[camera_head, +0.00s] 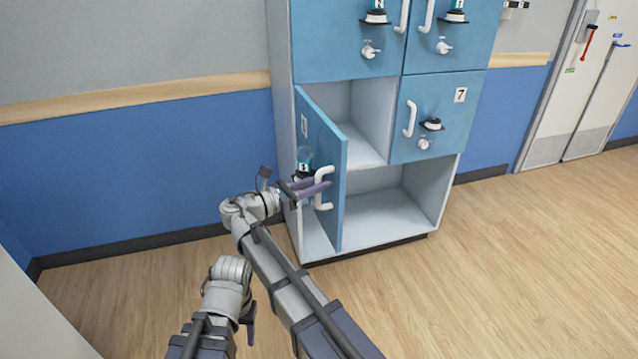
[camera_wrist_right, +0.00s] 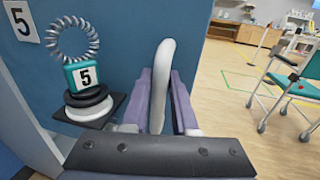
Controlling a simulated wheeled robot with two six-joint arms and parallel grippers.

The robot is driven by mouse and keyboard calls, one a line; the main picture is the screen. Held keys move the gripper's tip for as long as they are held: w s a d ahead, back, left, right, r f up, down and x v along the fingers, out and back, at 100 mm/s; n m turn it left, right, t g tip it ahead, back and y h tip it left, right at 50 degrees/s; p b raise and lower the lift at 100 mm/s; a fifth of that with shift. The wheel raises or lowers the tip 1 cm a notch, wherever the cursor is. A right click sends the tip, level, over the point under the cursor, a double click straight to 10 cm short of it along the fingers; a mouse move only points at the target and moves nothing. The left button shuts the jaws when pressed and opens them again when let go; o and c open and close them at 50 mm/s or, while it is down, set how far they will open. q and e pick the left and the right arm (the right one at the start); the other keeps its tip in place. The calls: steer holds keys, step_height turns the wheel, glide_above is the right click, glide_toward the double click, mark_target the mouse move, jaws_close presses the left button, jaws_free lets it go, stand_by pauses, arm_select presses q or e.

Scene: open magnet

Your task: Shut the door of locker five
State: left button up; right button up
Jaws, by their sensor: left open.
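The locker five door (camera_head: 322,165) is blue and hangs open on the left of the locker block, swung out toward me. Its number plate shows a 5 in the right wrist view (camera_wrist_right: 20,20). My right gripper (camera_head: 318,189) is at the door's outer face, with its purple fingers on both sides of the white door handle (camera_wrist_right: 162,75); they appear closed on it. The open compartment (camera_head: 365,125) behind the door looks empty. My left gripper (camera_head: 250,322) is open and empty, low in front, away from the lockers.
Locker 7 (camera_head: 438,118) is shut. The wood floor (camera_head: 500,270) to the right is clear.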

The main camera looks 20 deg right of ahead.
jaws_close()
stand_by(1.0)
